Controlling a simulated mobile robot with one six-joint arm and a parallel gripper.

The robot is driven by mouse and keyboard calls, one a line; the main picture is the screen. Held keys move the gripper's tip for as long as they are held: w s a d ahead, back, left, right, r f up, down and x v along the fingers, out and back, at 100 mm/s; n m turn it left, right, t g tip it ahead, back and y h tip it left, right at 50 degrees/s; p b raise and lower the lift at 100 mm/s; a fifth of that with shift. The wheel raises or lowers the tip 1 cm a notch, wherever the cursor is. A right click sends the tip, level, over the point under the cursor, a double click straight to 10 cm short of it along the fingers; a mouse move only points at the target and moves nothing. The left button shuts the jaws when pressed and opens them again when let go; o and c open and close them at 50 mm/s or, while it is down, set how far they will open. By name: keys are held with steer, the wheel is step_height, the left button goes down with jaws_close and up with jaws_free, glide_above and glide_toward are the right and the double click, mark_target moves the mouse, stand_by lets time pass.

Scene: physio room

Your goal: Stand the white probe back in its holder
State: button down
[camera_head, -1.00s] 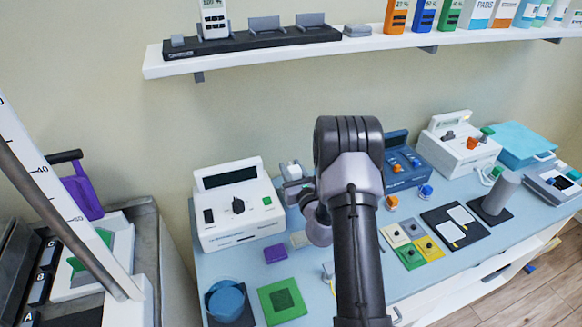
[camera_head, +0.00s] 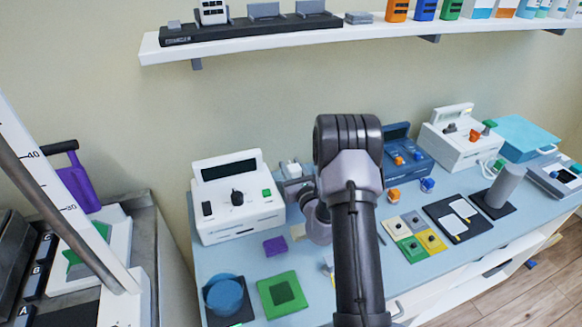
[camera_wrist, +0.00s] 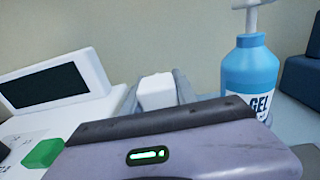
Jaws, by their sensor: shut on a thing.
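My gripper (camera_wrist: 158,95) is shut on a white, block-shaped piece, which I take to be the white probe (camera_wrist: 157,91). Grey fingers flank it in the wrist view, and only its upper part shows above my wrist housing. In the head view my gripper (camera_head: 300,187) is mostly behind my arm, with the white probe (camera_head: 289,169) just showing beside the white console (camera_head: 238,205). I cannot make out the probe's holder in either view; my arm covers part of the bench.
A blue gel bottle (camera_wrist: 250,75) stands close to the right of my gripper. The white console (camera_wrist: 45,90) is close on its left. A blue console (camera_head: 406,160) stands further right. A purple block (camera_head: 275,246) and green pad (camera_head: 282,295) lie in front.

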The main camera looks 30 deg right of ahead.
steer(key=shift+f+b, duration=0.35)
steer(key=shift+f, duration=0.1)
stand_by(0.6)
stand_by(0.4)
steer(key=c, duration=0.9)
jaws_free()
steer(key=shift+r, duration=0.15)
step_height(320, 180, up, 3)
steer(key=shift+r+p, duration=0.1)
steer(key=shift+p, duration=0.95)
steer(key=shift+s+a+r, duration=0.25)
steer(key=shift+s, duration=0.3)
steer(key=a+v, duration=0.1)
steer(key=v, duration=0.4)
steer(key=a+v, duration=0.1)
steer(key=v, duration=0.3)
steer(key=r+v, duration=0.1)
steer(key=v, duration=0.4)
steer(key=shift+a, duration=0.5)
